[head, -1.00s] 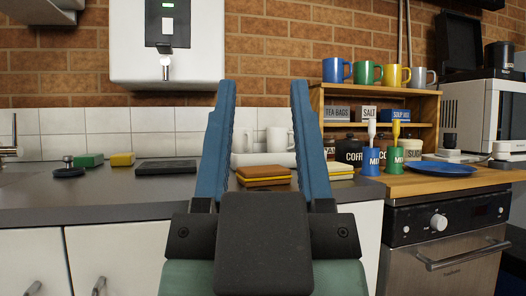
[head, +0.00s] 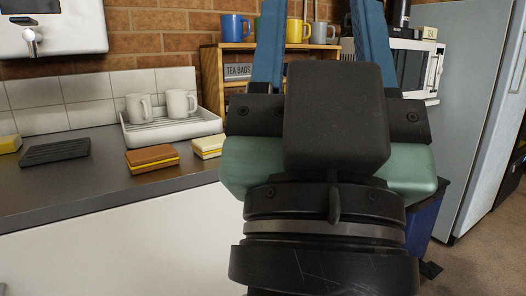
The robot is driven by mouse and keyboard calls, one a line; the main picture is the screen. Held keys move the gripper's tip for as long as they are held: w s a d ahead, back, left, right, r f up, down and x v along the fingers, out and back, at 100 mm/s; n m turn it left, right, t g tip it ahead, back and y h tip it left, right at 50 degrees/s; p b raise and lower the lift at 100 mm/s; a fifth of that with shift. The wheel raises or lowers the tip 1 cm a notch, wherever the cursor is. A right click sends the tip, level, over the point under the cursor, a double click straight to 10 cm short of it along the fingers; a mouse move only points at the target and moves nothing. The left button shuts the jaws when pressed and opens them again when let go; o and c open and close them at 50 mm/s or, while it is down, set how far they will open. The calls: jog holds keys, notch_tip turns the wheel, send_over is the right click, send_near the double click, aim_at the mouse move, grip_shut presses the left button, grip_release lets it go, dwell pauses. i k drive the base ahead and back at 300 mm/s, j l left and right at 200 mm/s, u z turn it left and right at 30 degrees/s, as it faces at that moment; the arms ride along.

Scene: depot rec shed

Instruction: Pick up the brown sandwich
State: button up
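The brown sandwich (head: 152,158), with a yellow layer under its brown top, lies on the dark grey counter left of my gripper. A paler sandwich (head: 208,147) with a yellow layer lies just right of it. My gripper (head: 318,30) is raised in front of the wooden shelf, pointing up in the picture. Its two blue fingers stand wide apart with nothing visible between them. It is well to the right of the brown sandwich and not touching it. The finger ends run out of the top of the picture.
A white tray (head: 170,131) with two white mugs sits behind the sandwiches. A dark ridged slab (head: 55,152) lies to the left. The wooden shelf (head: 211,78) with coloured mugs stands behind my gripper. The counter (head: 80,188) in front of the sandwiches is clear.

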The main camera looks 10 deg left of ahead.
aim_at(146, 159)
jog(key=i+j+z, duration=0.1)
jog(key=j, duration=0.25)
jog(key=i+j+z, duration=0.25)
jog(key=j, duration=0.4)
jog(key=i+j+z, duration=0.1)
jog(key=j, duration=0.3)
jog(key=i, duration=0.05)
